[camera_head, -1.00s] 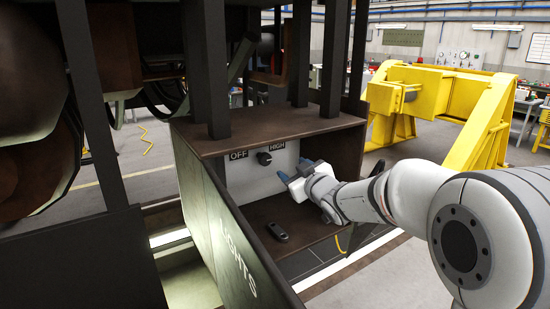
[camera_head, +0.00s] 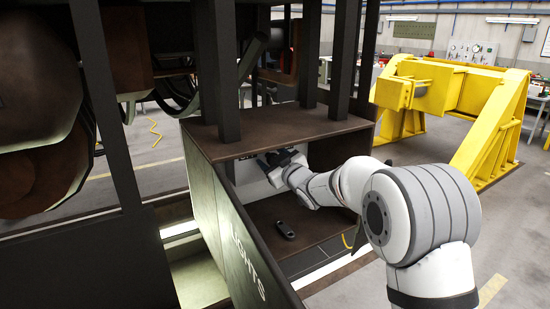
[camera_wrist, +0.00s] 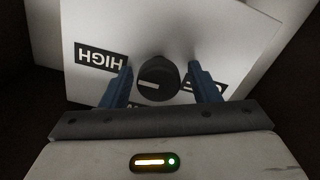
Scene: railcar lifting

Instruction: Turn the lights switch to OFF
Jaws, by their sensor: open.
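The lights switch is a round black knob (camera_wrist: 157,80) with a white mark, on a white panel (camera_wrist: 225,40) in the wrist view. The mark lies roughly sideways, on the left part of the knob face. An upside-down HIGH label (camera_wrist: 100,57) is to its left. A label to its right is mostly hidden by a finger, and another below is partly hidden. My gripper (camera_wrist: 160,68) is open, with one blue finger on each side of the knob and gaps showing. In the head view, my gripper (camera_head: 280,158) is inside the box opening and hides the knob.
The brown-topped box (camera_head: 270,138) surrounds the panel from above and the sides. Its open door (camera_head: 240,250) reads LIGHTS. A small black device (camera_head: 285,229) lies on the box floor below my gripper. Dark posts rise above the box. A yellow stand (camera_head: 490,130) is at right.

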